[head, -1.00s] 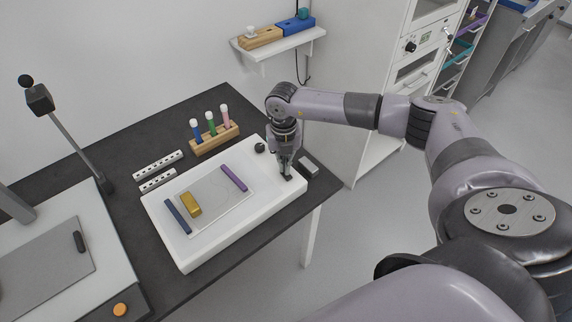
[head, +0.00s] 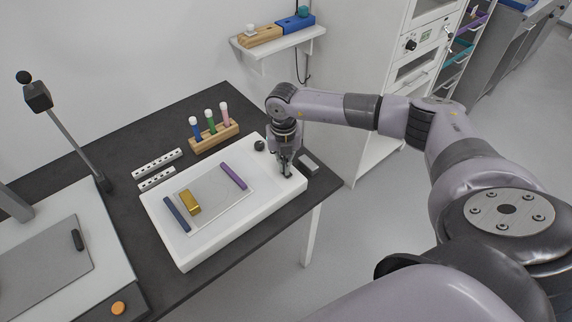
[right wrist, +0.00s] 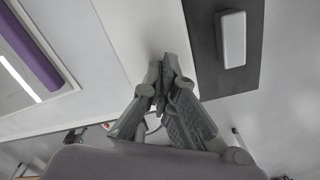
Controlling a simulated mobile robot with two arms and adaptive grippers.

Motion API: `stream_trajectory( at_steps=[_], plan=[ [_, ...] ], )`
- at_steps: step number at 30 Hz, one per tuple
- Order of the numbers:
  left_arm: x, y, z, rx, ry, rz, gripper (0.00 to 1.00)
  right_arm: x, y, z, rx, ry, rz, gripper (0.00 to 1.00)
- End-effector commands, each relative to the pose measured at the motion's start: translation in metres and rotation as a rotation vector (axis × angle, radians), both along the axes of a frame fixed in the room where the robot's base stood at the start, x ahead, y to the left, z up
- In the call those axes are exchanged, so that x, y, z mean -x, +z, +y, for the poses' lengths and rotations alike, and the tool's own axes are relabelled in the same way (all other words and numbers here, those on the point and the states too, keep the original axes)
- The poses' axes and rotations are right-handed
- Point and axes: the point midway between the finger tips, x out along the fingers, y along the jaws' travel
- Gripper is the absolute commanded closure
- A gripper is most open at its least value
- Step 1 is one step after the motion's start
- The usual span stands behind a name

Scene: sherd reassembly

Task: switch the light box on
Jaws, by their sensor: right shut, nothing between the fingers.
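The light box (head: 243,222) is a thick white slab on the dark table in the head view. A clear sheet on it bears a blue bar (head: 177,214), a gold block (head: 190,202) and a purple bar (head: 233,176). A dark round knob (head: 259,146) is at its back right corner. My right gripper (head: 287,174) points down over the box's right end. In the right wrist view its fingertips (right wrist: 163,75) are together and empty, over the white surface. I cannot tell whether they touch it. No switch shows clearly, and I cannot tell if the box is lit. My left gripper is out of view.
A small grey block (head: 309,164) lies right of the box, also in the right wrist view (right wrist: 232,39). A stand with a grey plate (head: 45,268) fills the left.

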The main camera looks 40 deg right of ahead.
Motion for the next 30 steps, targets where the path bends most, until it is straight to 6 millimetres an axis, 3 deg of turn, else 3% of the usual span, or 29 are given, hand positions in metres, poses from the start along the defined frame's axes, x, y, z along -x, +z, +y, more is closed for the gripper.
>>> stream_trajectory(
  at_steps=[30],
  plan=[
    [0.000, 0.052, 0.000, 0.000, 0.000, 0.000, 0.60, 0.001, 0.069, 0.000, 0.001, 0.001, 0.004, 1.00]
  ],
)
